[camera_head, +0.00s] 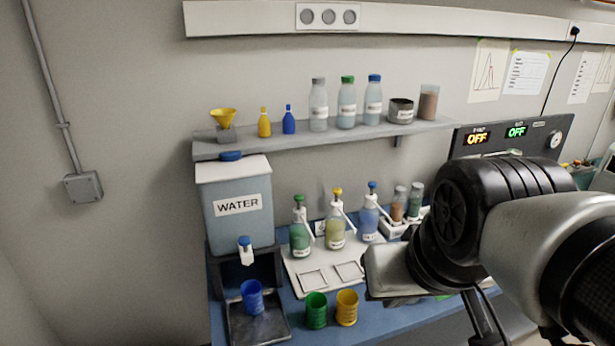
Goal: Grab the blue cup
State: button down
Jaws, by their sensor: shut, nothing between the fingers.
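The blue cup (252,297) stands upright in the dark tray (272,328) below the spout of the water dispenser. My gripper (486,322) is at the lower right, partly hidden by my arm and cut off by the frame's bottom edge. It is shut and empty, well to the right of the blue cup and apart from it.
A green cup (316,310) and a yellow cup (347,308) stand just right of the tray on the blue bench. The water dispenser (237,215) is behind the blue cup. Pump bottles (335,232) stand on a white board. A shelf (300,143) with bottles hangs above.

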aim_at(251, 290)
jog(key=i+l+u, duration=0.25)
jog(key=l, duration=0.55)
jog(key=l+u, duration=0.25)
jog(key=l, duration=0.55)
